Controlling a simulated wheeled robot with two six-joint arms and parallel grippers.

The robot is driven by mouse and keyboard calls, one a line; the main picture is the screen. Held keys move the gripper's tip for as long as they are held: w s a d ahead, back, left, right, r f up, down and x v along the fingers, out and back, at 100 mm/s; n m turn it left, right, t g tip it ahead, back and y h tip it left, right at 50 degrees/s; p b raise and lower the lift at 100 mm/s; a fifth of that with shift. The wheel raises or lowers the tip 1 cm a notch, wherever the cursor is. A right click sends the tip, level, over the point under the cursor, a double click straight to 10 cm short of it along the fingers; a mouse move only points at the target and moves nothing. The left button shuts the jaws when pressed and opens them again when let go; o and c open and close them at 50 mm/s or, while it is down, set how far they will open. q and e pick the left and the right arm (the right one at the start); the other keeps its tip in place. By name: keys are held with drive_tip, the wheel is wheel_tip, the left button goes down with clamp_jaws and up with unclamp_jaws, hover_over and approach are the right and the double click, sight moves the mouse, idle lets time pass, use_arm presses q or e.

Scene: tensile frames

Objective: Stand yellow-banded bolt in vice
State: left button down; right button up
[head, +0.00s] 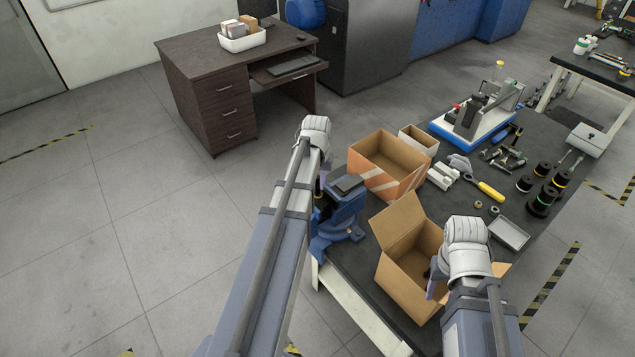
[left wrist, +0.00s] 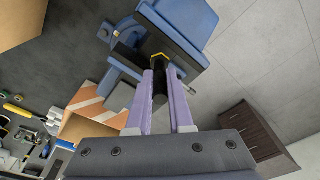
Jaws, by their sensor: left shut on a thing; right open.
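The blue vice (head: 342,222) stands at the left edge of the black-topped bench, and it fills the upper part of the left wrist view (left wrist: 190,25). My left gripper (head: 322,182) is at the vice's left side. In the left wrist view its purple fingers (left wrist: 164,98) are shut on a dark bolt (left wrist: 160,82). A yellow band (left wrist: 160,57) shows at the bolt's far end, beside the dark vice jaws. I cannot tell whether the bolt is between the jaws or just in front of them. My right gripper (head: 434,280) is open at the open cardboard box, its fingers partly hidden.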

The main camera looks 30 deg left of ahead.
use_arm(q)
drive_tip(key=shift+f+b, duration=1.15)
drive_tip(key=shift+f, duration=0.25)
drive_tip(key=c, duration=0.7)
unclamp_jaws()
drive_tip(key=shift+c, duration=0.2)
drive_tip(key=shift+r, duration=0.1)
drive_tip(key=shift+r+p, duration=0.4)
drive_tip(key=shift+p, duration=0.15)
wheel_tip(320, 180, up, 7)
drive_tip(key=s+p, duration=0.1)
drive_tip(key=p, duration=0.5)
drive_tip(key=shift+p, duration=0.35)
drive_tip(key=shift+f, duration=0.1)
